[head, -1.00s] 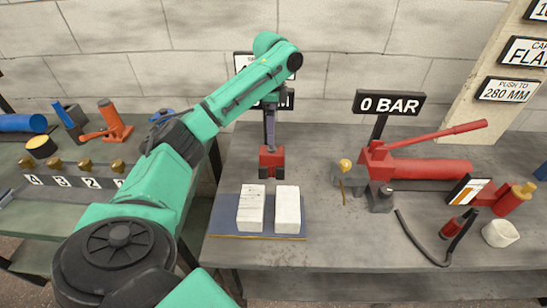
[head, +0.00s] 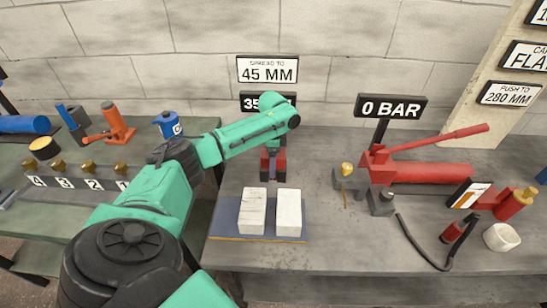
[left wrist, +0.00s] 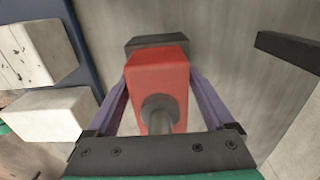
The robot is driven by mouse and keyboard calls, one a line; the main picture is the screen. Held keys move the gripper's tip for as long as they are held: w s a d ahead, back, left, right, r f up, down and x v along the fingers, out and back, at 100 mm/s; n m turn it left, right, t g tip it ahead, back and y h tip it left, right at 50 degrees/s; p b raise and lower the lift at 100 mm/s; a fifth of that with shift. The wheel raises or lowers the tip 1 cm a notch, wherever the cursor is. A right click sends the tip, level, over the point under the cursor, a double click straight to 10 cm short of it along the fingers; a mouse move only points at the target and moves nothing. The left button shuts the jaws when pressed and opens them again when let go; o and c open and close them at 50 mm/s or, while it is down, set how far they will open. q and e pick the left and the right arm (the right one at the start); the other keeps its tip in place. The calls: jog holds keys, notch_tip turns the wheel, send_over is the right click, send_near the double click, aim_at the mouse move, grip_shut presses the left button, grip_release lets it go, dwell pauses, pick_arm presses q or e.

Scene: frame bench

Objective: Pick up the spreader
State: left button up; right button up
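The spreader, a red block with a dark grey far end and a round grey stub (left wrist: 160,115), stands on the grey bench behind two white blocks. In the head view the spreader (head: 266,166) shows below my left forearm. My left gripper (left wrist: 162,85) has come down over it, with one purple finger on each side of the red body. The fingers look spread wide, with gaps beside the lower part of the body. Whether the tips touch it is hard to tell. My right gripper is in neither view.
The white blocks (head: 252,211) (head: 288,213) stand on a blue plate (head: 225,224) in front. A red hand pump (head: 430,171) with a long lever, a 0 BAR sign (head: 391,107) and a black hose (head: 425,255) are at right. Another bench with numbered brass fittings (head: 88,167) is at left.

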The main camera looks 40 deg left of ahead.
pick_arm(q)
grip_shut()
jog(key=shift+w, duration=0.1)
jog(key=shift+r, duration=0.15)
